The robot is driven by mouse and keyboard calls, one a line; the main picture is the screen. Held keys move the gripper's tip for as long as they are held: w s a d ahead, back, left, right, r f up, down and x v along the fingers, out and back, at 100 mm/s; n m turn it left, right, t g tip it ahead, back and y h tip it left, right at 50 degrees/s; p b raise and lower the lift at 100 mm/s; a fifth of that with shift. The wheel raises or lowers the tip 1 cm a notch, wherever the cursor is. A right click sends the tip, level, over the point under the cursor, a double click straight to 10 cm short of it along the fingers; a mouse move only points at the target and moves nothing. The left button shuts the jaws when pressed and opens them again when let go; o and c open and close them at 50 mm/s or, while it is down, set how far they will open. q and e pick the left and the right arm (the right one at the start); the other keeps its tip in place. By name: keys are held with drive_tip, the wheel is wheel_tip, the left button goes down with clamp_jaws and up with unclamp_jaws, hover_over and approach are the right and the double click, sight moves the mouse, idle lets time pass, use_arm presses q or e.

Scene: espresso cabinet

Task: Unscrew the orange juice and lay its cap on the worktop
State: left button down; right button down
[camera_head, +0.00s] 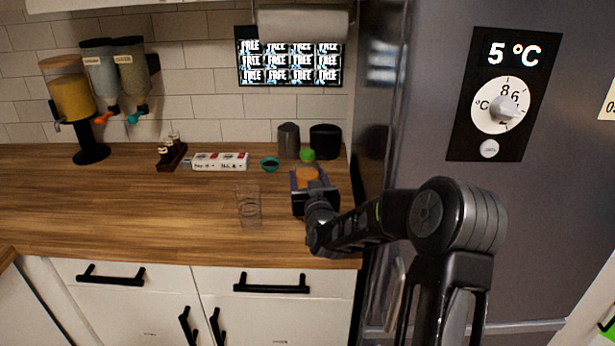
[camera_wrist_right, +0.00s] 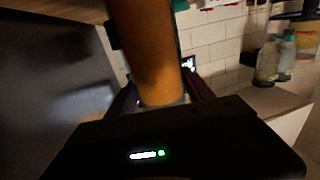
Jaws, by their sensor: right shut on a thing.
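The orange juice (camera_head: 307,174) is a bottle with orange contents and a green cap (camera_head: 307,155) on top. It stands roughly upright at the right end of the wooden worktop (camera_head: 120,215). My right gripper (camera_head: 307,184) is shut on the bottle, below the cap. In the right wrist view the orange bottle (camera_wrist_right: 146,45) fills the space between the fingers; its cap cannot be made out there. My gripper hides the bottle's lower part in the head view, so I cannot tell whether its base touches the worktop. My left gripper is not in view.
A clear glass (camera_head: 248,206) stands left of my right gripper. The fridge (camera_head: 420,150) bounds the right. The front left worktop is clear.

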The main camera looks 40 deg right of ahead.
drive_tip(key=shift+r, duration=0.2)
drive_tip(key=shift+f, duration=0.1)
drive_tip(key=shift+f, duration=0.1)
drive_tip(key=shift+c, duration=2)
unclamp_jaws()
drive_tip(key=shift+a+r, duration=0.1)
drive_tip(key=shift+r, duration=0.1)
drive_tip(key=b+v, duration=0.3)
drive_tip(key=v, duration=0.9)
drive_tip(key=shift+f, duration=0.1)
